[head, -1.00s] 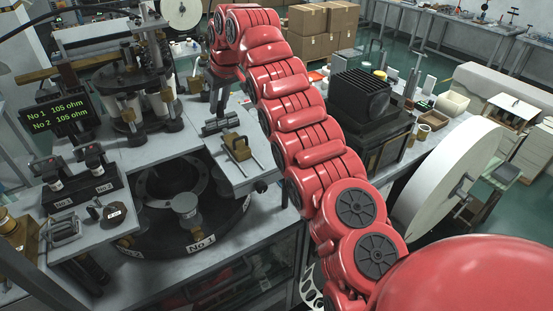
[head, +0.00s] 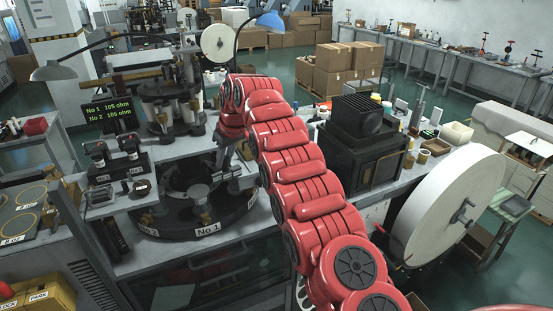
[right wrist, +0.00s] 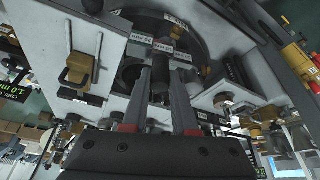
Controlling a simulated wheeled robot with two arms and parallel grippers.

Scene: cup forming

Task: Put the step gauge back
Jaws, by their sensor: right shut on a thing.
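In the head view the gauge is small and hard to make out. My left gripper is not in view.
A brass-coloured clamp (right wrist: 78,70) sits on a light plate beside the gripper. A display (head: 110,115) reads 105 ohm twice. A black finned box (head: 362,140) and a large white disc (head: 450,205) stand right of my arm.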

